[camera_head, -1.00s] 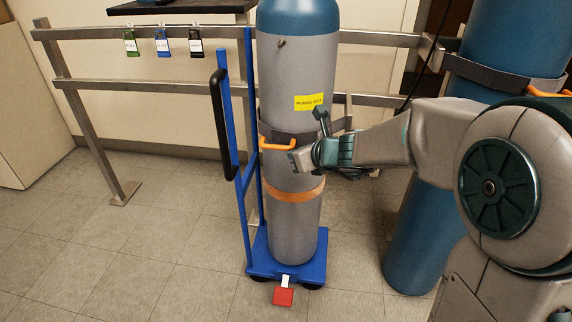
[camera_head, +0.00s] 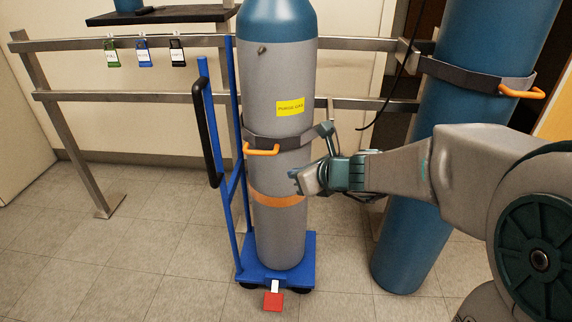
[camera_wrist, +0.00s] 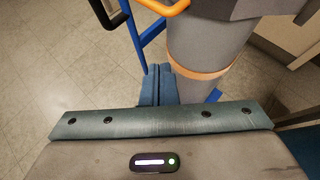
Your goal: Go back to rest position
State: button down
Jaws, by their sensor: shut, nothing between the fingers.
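My gripper (camera_head: 301,181) is in front of the right side of a grey gas cylinder with a blue top (camera_head: 276,75). Its fingers are shut and empty, and they show together in the wrist view (camera_wrist: 158,80). The cylinder stands upright on a blue hand truck (camera_head: 304,262) and carries a yellow label. A dark strap with an orange handle (camera_head: 262,150) goes around it just above my gripper; the handle also shows at the top of the wrist view (camera_wrist: 165,8). I cannot tell whether the fingertips touch the cylinder.
A second blue cylinder (camera_head: 455,130) stands strapped at the right, behind my arm. A metal rail (camera_head: 120,97) runs along the wall, with several coloured tags hanging from it. A red pedal (camera_head: 273,301) is at the truck's front. The floor (camera_head: 130,270) at the left is clear.

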jog(key=s+d+r+n+g+h+p, duration=0.2)
jog(key=s+d+r+n+p, duration=0.3)
jog(key=s+r+n+p, duration=0.2)
jog(key=s+d+r+n+g+h+p, duration=0.1)
jog(key=s+d+r+n+h+p, duration=0.2)
jog(key=r+n+p, duration=0.8)
jog(key=s+d+r+n+g+h+p, duration=0.2)
jog(key=s+d+r+n+p, duration=0.6)
jog(key=p, duration=0.6)
notch_tip(320, 180, up, 3)
jog(key=s+n+h, duration=0.1)
jog(key=s, duration=0.1)
jog(key=shift+s+g, duration=0.3)
